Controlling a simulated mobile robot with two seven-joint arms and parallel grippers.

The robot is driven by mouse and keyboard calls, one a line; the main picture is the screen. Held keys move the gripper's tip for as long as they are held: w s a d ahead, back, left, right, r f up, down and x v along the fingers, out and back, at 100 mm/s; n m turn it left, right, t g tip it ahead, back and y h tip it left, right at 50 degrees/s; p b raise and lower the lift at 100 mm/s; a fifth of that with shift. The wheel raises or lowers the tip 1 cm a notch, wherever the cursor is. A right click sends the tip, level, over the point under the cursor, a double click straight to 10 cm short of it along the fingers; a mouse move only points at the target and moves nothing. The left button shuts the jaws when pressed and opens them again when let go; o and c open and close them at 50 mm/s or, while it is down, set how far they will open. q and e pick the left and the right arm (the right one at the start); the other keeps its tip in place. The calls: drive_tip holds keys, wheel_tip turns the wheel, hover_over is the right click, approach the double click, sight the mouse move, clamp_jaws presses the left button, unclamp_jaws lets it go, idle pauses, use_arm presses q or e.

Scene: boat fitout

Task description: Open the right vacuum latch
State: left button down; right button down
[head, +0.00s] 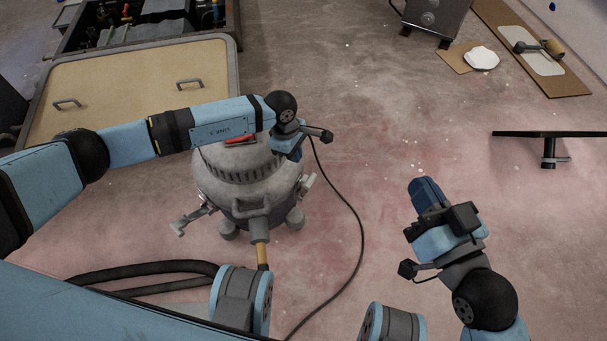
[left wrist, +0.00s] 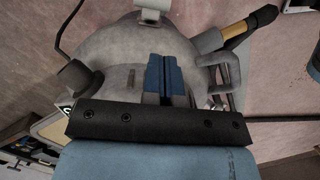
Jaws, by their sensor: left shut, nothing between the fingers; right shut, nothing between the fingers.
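The grey vacuum (head: 235,180) stands on the floor in the middle of the head view. Its right latch (head: 306,185) is a small pale piece on the right side of the body; its exact position is too small to tell. The left latch (head: 193,217) sticks out from the left side. My left gripper (head: 294,153) is shut and empty above the vacuum's right upper side. In the left wrist view its blue fingers (left wrist: 164,75) are together in front of the grey vacuum body (left wrist: 110,52). My right gripper (head: 424,188) is shut and empty, to the right of the vacuum.
A black cable (head: 355,215) runs along the floor right of the vacuum. A hose (head: 150,270) lies at the lower left. A beige panel with handles (head: 130,80) is behind my left arm. A black stand (head: 549,140) is at the right.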

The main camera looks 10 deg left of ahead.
use_arm(q)
drive_tip(key=shift+s, duration=0.1)
